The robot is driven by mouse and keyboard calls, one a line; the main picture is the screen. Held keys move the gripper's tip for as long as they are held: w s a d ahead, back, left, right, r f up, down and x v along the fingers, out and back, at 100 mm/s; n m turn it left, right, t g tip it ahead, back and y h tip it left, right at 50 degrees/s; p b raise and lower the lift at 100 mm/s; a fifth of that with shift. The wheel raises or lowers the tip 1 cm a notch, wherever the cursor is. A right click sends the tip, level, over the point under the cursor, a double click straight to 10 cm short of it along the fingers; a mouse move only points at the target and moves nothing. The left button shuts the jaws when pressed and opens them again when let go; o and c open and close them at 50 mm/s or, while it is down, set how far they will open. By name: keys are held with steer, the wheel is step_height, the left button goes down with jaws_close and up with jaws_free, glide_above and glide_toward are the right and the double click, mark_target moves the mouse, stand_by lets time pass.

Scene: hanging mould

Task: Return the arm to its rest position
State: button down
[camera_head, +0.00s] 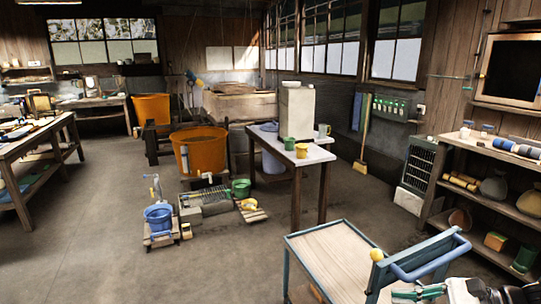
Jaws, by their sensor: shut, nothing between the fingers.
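My gripper (402,294) shows at the bottom right, low beside the blue-handled end of a cart. It is shut and I see nothing held in it. My arm, white and black, runs from it to the right along the bottom edge, and most of it is cut off by the frame. In the picture the gripper overlaps the lower part of the cart's end; I cannot tell whether they touch.
The cart (330,258) has a pale wooden top and a blue handle (425,262). A shelf rack (470,222) with jars stands at the right. A table (291,148) holds cups and a grey container. Orange tubs (200,151) stand behind.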

steer(key=s+a+r+n+g+h, duration=0.7)
steer(key=s+a+r+n, duration=0.15)
steer(key=a+n, duration=0.2)
steer(key=s+r+n+t+h, duration=0.4)
steer(key=s+r+n+h, duration=0.2)
steer(key=s+r+n, duration=0.1)
steer(key=shift+s+d+r+n+t+h, duration=0.15)
steer(key=shift+d+r+n+t+h, duration=0.2)
steer(key=shift+r+n, duration=0.5)
